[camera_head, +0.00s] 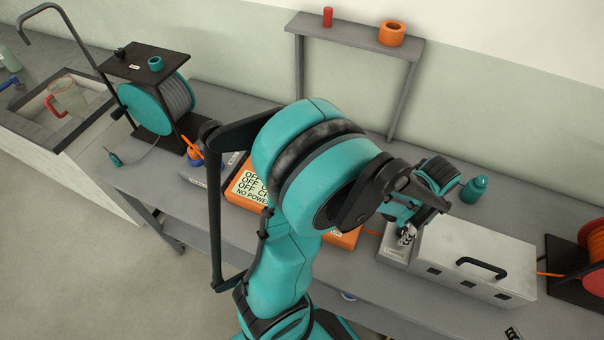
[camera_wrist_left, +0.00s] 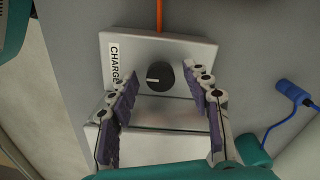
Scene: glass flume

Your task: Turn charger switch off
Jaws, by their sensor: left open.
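The charger (camera_head: 392,254) is a small light-grey box on the bench, left of the white case in the head view. In the left wrist view the charger (camera_wrist_left: 185,48) shows a label reading "CHARGE", partly covered. Its round black switch knob (camera_wrist_left: 160,75) has a pale mark pointing left. My left gripper (camera_head: 407,236) is at the charger in the head view and hides its knob there. In the left wrist view the left gripper (camera_wrist_left: 163,78) is open, with one finger on each side of the knob and visible gaps to it. My right gripper is not in view.
The white case (camera_head: 475,262) with a black handle stands right of the charger. A teal bottle (camera_head: 474,189) stands behind. An orange cable (camera_wrist_left: 159,15) leaves the charger. An orange box (camera_head: 247,187) is partly behind my arm. A red reel (camera_head: 592,250) stands far right.

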